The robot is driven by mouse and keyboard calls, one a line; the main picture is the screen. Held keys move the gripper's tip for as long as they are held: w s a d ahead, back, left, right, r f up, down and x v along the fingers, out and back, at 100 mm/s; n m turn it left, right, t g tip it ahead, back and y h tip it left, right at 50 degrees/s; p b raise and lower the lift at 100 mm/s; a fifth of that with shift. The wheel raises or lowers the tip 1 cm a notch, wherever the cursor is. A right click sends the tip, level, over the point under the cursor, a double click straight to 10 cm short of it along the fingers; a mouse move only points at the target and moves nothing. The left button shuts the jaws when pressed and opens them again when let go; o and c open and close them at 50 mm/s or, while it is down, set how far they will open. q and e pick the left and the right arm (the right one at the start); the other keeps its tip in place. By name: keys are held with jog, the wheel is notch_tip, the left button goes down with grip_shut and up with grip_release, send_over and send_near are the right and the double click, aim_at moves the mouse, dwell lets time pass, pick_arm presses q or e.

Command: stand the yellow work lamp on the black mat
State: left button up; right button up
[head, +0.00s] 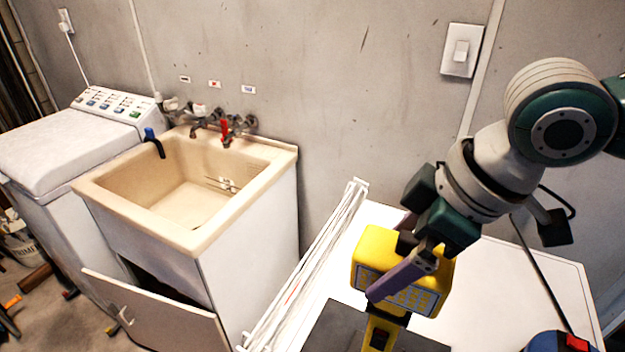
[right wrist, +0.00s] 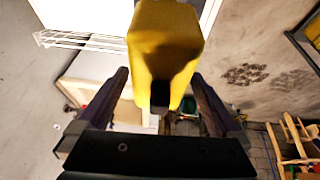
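The yellow work lamp (head: 372,243) shows at the lower middle of the head view, its head up and a narrower yellow part below, cut off by the frame. The black mat (head: 336,322) lies on the white top behind and below it; the lamp's foot is hidden. My right gripper (head: 385,288) has a purple finger across the lamp's front. In the right wrist view the lamp (right wrist: 165,50) lies between the two fingers, which are apart. Gaps show beside its narrow end, and whether the fingertips press on it is unclear. My left gripper is not in view.
The white worktop (head: 490,290) is bare to the right of the lamp. A blue-and-red item (head: 545,343) sits at its front right. A white drying rack (head: 305,270) stands along its left edge, beside the beige sink (head: 245,205). A cabinet door (head: 150,318) hangs open.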

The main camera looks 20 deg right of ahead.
jog(key=v, duration=1.1)
jog(key=shift+r, duration=0.35)
jog(key=shift+s+a, duration=0.2)
jog(key=shift+a, duration=0.05)
jog(key=s+a+f+y, duration=0.1)
jog(key=s+a+f, duration=0.3)
jog(key=a, duration=0.5)
jog(key=s+d+f+m+h, duration=0.3)
jog(key=s+d+f+m, duration=0.2)
jog(key=s+m, duration=0.1)
jog(key=shift+s+f, duration=0.35)
jog(key=shift+s, duration=0.55)
